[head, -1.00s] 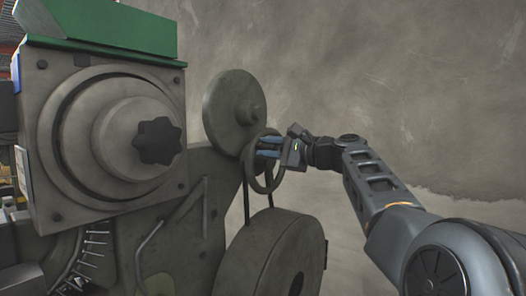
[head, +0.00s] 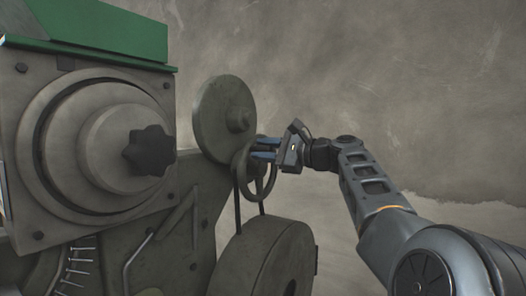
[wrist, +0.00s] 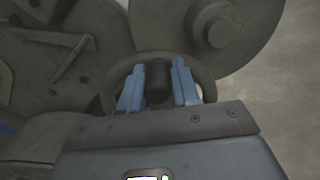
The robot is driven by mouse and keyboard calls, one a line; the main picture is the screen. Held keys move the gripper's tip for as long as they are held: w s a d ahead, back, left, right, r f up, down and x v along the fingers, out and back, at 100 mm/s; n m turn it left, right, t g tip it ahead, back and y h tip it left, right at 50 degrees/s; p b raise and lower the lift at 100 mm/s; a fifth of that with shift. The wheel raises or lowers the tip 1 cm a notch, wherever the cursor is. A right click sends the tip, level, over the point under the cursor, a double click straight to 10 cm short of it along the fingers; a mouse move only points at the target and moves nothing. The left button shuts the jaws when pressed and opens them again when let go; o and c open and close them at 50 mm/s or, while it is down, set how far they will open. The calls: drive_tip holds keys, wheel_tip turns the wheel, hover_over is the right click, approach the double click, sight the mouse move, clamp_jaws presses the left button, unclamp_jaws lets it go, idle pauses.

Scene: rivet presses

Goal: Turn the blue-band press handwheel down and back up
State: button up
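The handwheel (head: 272,187) is a dark grey ring on the right side of the press (head: 186,215), below a larger round disc. My gripper (head: 264,150) is at the ring's upper part, reaching in from the right. In the wrist view its two blue fingers (wrist: 158,82) stand on either side of a dark, stubby handle (wrist: 158,88) of the wheel (wrist: 112,93). The fingers lie very close to the handle; whether both touch it I cannot tell. The wheel's lower part is hidden by my gripper in the wrist view. I see no clear blue band on this press.
A plain disc (head: 222,120) stands just above and behind the handwheel. A large flywheel (head: 262,262) is below it. A big round housing with a dark star knob (head: 150,151) is at left, under a green cover (head: 95,30). The wall side at right is free.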

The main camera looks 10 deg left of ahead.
drive_tip(key=o, duration=0.3)
drive_tip(key=shift+o, duration=0.2)
drive_tip(key=b+v, duration=0.2)
drive_tip(key=v, duration=0.5)
drive_tip(key=shift+s+d, duration=0.15)
drive_tip(key=shift+d, duration=0.2)
